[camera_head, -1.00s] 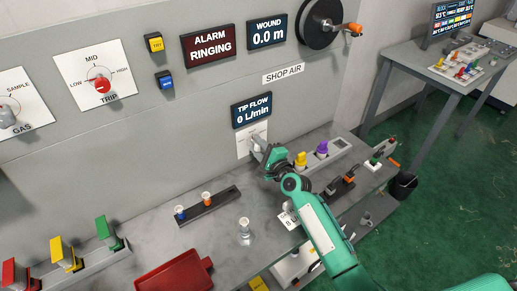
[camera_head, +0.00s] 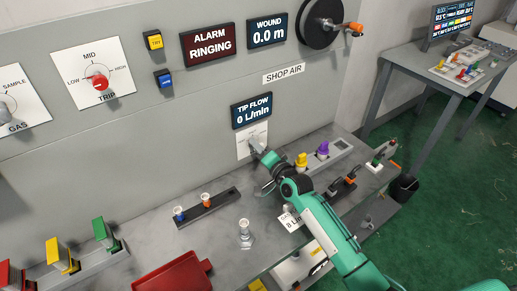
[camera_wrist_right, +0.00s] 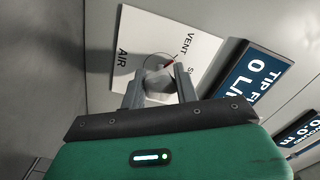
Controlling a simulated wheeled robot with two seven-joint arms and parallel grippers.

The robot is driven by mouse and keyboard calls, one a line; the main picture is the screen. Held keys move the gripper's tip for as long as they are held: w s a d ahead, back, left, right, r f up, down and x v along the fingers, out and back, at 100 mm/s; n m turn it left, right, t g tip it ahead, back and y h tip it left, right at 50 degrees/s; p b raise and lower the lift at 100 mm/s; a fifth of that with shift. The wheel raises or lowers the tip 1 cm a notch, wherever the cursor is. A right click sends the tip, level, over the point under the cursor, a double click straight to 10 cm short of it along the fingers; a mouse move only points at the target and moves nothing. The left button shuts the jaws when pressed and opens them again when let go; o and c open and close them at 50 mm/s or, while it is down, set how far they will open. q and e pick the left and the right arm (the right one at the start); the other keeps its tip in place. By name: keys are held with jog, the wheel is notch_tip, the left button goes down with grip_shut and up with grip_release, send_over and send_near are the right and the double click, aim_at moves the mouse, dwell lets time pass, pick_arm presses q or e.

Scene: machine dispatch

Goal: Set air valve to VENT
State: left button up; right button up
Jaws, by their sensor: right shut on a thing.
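The air valve is a pale grey knob (camera_wrist_right: 158,84) on a white label plate (camera_wrist_right: 190,35) on the wall panel. In the right wrist view the plate reads AIR and VENT, with a third word partly cut off, and a red mark shows near VENT. My right gripper (camera_wrist_right: 160,90) has its two fingers on either side of the knob and is shut on it. In the head view the plate (camera_head: 245,149) is below the TIP FLOW display, and my right gripper (camera_head: 259,150) reaches it from the right, hiding most of the knob. My left gripper is out of view.
The TIP FLOW display (camera_head: 251,111) reads 0 L/min. The ALARM display (camera_head: 208,45) reads RINGING. On the bench are a dark rack (camera_head: 208,208), a metal piece (camera_head: 245,233) and a red tray (camera_head: 178,275). Yellow (camera_head: 301,160) and purple (camera_head: 322,149) items stand right of my arm.

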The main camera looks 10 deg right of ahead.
jog(key=shift+f+n, duration=0.1)
jog(key=shift+n, duration=0.5)
jog(key=o, duration=1)
jog(key=shift+c, duration=0.2)
jog(key=b+v, duration=0.2)
jog(key=v, duration=1)
jog(key=shift+s+d+f+b, duration=0.1)
jog(key=shift+s+d+b, duration=0.05)
jog(key=shift+s+b, duration=0.2)
jog(key=shift+s+d, duration=0.2)
jog(key=shift+s, duration=0.3)
jog(key=shift+s, duration=0.1)
